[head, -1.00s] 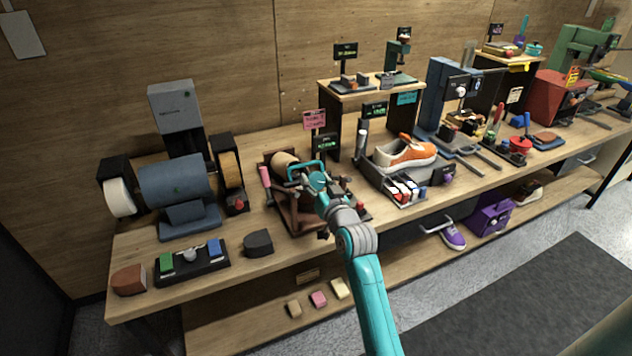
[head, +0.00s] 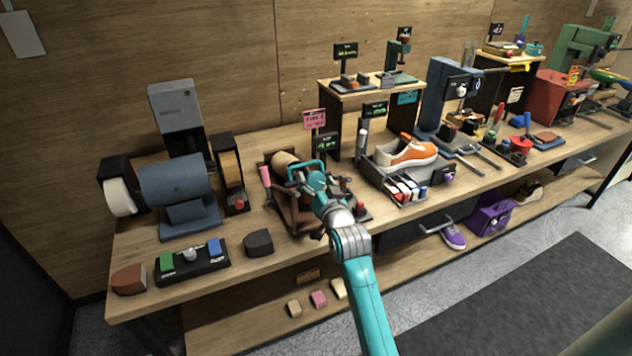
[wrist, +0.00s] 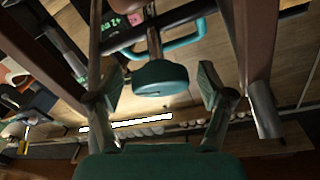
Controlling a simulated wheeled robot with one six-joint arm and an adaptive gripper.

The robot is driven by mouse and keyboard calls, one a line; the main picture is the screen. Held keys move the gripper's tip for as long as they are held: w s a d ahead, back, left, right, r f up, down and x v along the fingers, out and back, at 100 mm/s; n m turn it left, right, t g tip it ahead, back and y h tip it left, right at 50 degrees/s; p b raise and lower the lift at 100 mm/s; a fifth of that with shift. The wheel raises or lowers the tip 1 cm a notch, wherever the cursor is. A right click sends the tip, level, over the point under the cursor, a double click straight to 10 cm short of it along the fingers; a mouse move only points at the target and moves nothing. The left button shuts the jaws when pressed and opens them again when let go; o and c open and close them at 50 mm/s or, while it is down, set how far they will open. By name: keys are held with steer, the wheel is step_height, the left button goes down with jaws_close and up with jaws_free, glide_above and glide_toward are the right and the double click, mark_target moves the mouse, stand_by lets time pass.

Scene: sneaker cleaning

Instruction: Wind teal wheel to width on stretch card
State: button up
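The teal wheel (wrist: 160,78) shows as a round knob in the wrist view, near the middle. It sits between my gripper's (wrist: 160,88) two fingers, with a visible gap on each side, so the gripper is open. In the head view the teal wheel (head: 317,181) is at the front of a brown stretching stand (head: 287,212), and my gripper (head: 322,192) is right at it. A teal loop handle (head: 305,167) rises behind the wheel. A small dark sign with green writing (head: 326,145) stands behind; its text is too small to read.
A pink sign (head: 314,119) stands behind the stand. A grey tray (head: 405,198) with an orange and white sneaker (head: 405,153) is to the right. A blue-grey polishing machine (head: 178,183) and a dark block (head: 258,243) are to the left. A red button (head: 361,206) is close by my wrist.

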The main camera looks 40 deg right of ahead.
steer(key=shift+s, duration=0.1)
steer(key=v, duration=1.2)
steer(key=shift+f, duration=0.1)
steer(key=s+a+f+n+y, duration=0.3)
steer(key=s+a+f, duration=0.9)
steer(key=s+a, duration=0.25)
steer(key=s+a+n+g+y, duration=0.1)
steer(key=s+a+n+y, duration=0.1)
steer(key=s, duration=1)
steer(key=s+a+n+y, duration=0.1)
steer(key=s+a+n, duration=0.2)
steer(key=s, duration=0.9)
steer(key=shift+a+r+n+g+y, duration=0.3)
steer(key=shift+a+r+g+y, duration=0.15)
steer(key=shift+a, duration=0.85)
